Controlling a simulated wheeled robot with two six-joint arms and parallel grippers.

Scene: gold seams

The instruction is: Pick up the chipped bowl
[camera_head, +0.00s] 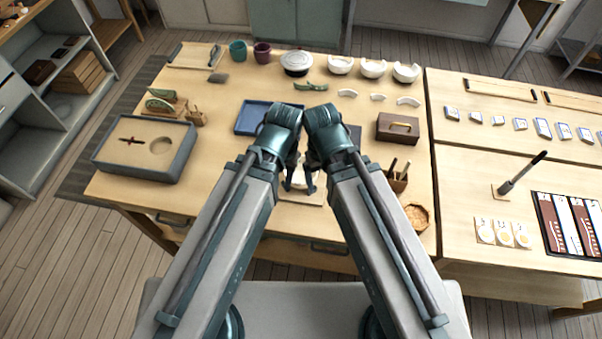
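Three white bowls stand in a row at the back of the wooden table: a left bowl (340,65), a middle bowl (373,68) and a right bowl (406,72). Their rims look notched, and I cannot tell which one the task means. White curved shards (378,97) lie in front of them. My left gripper (289,183) and my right gripper (309,185) are close together near the table's front middle, far from the bowls. A pale object (299,179) shows between them, mostly hidden by my arms. The finger openings are too small to make out.
A grey box tray (185,150) stands at the left, and a blue tray (250,119) lies partly behind my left arm. A wooden box (397,129) and a tool holder (397,180) stand right of my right arm. A round lidded dish (296,62) and green pieces (311,87) are near the bowls.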

